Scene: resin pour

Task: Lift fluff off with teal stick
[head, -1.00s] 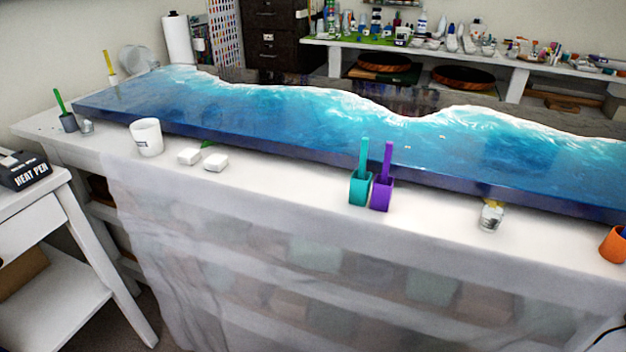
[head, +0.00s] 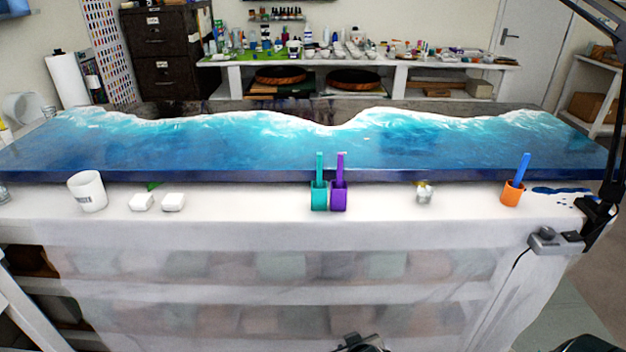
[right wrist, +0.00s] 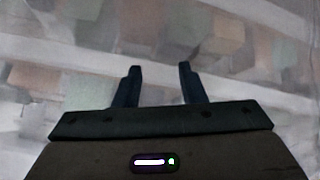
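A teal stick (head: 320,168) stands upright in a teal cup (head: 319,198) at the front middle of the table. A blue and white wave-patterned resin slab (head: 230,150) lies behind it. A few tiny pale specks show on the slab's right half; I cannot tell whether they are fluff. My right gripper (right wrist: 157,72) is open and empty in the right wrist view, in front of the plastic-draped table front. A dark part of my arm shows at the bottom of the head view.
A purple cup (head: 339,199) with a purple stick touches the teal cup's right side. An orange cup (head: 511,194) with a blue stick, a small clear cup (head: 425,193), a white cup (head: 87,191) and white blocks (head: 157,202) line the front edge. A lamp arm (head: 603,190) stands at right.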

